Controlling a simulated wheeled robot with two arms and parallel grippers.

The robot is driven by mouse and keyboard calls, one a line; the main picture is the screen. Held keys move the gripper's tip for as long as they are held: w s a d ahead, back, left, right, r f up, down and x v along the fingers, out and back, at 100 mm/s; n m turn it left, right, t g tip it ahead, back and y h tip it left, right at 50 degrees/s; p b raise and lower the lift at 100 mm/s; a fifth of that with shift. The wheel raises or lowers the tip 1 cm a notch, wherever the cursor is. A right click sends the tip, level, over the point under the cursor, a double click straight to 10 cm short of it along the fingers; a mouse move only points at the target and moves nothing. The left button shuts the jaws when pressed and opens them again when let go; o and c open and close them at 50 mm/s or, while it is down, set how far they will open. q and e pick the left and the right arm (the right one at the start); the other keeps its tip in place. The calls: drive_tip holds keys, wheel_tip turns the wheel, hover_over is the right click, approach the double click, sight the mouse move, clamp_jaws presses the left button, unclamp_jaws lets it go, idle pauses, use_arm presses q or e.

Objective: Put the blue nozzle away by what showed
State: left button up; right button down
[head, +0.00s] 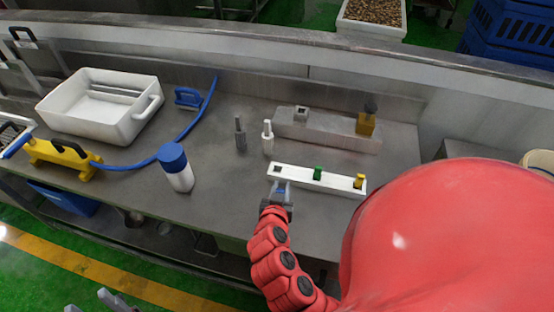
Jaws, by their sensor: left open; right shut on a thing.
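My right gripper (278,194), at the end of the red arm, is at the front of the white rack's left end. It is shut on a small blue piece (280,184), apparently the blue nozzle, mostly hidden by the fingers. I cannot tell whether it touches the rack. The white rack (339,184) has a dark square hole (277,168) at its left end, a green piece (317,173) in the middle and a yellow piece (359,181) at the right. My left gripper (89,300) is open at the bottom left edge, off the table, only its fingertips showing.
Behind the rack stand a grey block (330,133) with a yellow-brown piece (366,122), a grey peg (240,134) and a white peg (267,138). Left are a blue-capped bottle (176,168), a blue hose (190,124), a yellow tool (62,155) and a white tub (135,118).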

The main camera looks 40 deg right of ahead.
drive_tip(key=shift+m+g+h, duration=0.4)
drive_tip(key=shift+m+h, duration=0.1)
drive_tip(key=shift+m, duration=0.1)
drive_tip(key=w+d+b, duration=0.1)
drive_tip(key=b, duration=0.1)
drive_tip(key=w+d+b, duration=0.2)
drive_tip(key=b, duration=0.1)
drive_tip(key=w+d+b, duration=0.2)
drive_tip(key=b, duration=0.1)
drive_tip(key=shift+f, duration=0.35)
drive_tip(key=p, duration=0.3)
hover_over(280, 165)
drive_tip(key=shift+r, duration=0.2)
drive_tip(key=shift+w+d+f, duration=0.15)
drive_tip(key=shift+w+d, duration=0.1)
drive_tip(key=shift+w, duration=0.2)
wheel_tip(280, 165, down, 2)
drive_tip(key=shift+f+p, duration=0.2)
drive_tip(key=shift+p, duration=0.45)
drive_tip(key=shift+f, duration=0.6)
drive_tip(key=shift+f, duration=0.1)
